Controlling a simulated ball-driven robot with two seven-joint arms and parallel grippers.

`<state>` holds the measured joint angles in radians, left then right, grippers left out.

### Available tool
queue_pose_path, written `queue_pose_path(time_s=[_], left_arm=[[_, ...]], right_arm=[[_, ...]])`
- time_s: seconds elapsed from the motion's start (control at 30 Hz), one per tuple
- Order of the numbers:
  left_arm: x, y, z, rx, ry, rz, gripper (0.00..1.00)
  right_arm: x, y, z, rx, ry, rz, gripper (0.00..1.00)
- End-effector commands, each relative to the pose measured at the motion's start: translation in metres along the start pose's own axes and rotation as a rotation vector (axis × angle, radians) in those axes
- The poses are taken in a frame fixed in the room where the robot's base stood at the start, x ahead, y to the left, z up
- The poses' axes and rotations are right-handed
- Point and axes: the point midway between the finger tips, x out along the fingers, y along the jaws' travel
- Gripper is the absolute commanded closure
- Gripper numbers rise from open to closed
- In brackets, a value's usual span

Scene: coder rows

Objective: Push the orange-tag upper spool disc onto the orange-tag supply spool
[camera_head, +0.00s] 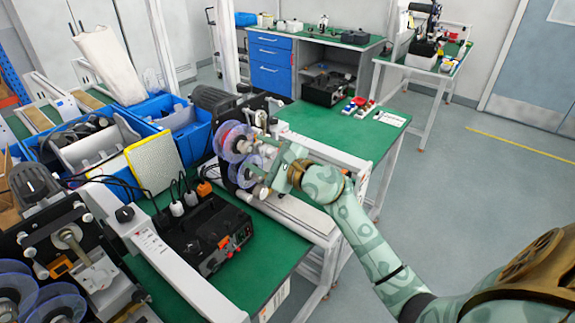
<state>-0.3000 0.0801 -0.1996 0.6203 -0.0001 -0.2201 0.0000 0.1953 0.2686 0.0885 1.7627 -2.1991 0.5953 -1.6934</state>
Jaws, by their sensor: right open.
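The coder machine (226,160) on the green bench carries a clear upper spool disc (234,141) with a red-pink tint behind it. A second clear, bluish disc (251,172) sits just below and to the right. An orange tag-like block (204,188) is at the machine's lower left; no tag on the spools can be read. My right gripper (279,171) is open, at the right side of the lower disc, below and right of the upper one. I cannot tell whether it touches a disc. How fully the upper disc sits on its spool is unclear. My left gripper is not in view.
A black box (212,236) with cables stands on the near green bench. Blue bins (182,130) and a yellow-framed panel (154,163) are to the left. Another machine with clear discs (55,305) is at the lower left. The green bench top (320,128) behind is mostly clear.

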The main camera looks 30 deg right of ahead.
Motion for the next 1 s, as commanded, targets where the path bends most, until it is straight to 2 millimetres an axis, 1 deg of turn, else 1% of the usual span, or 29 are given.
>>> queue_pose_path(time_s=[0.03,0.3,0.4,0.5,0.63,0.87,0.97,1.0], left_arm=[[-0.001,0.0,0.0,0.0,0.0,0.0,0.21],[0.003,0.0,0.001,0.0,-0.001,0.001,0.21],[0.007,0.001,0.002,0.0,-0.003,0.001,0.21],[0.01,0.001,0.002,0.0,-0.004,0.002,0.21],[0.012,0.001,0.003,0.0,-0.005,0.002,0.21],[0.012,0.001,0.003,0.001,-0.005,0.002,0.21],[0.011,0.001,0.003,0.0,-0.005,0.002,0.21],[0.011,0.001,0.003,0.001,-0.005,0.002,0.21]], right_arm=[[-0.013,0.001,0.0,-0.003,0.002,0.003,0.45],[-0.086,0.003,-0.001,-0.001,0.002,0.006,0.45],[-0.108,0.002,-0.002,-0.001,0.001,0.004,0.45],[-0.125,0.002,-0.002,0.0,0.001,0.004,0.45],[-0.137,0.001,-0.001,0.001,0.0,0.002,0.45],[-0.141,0.0,0.001,0.003,-0.002,0.0,0.45],[-0.141,-0.001,0.007,0.073,-0.025,-0.034,0.45],[-0.142,-0.002,0.012,0.148,-0.047,-0.069,0.45]])
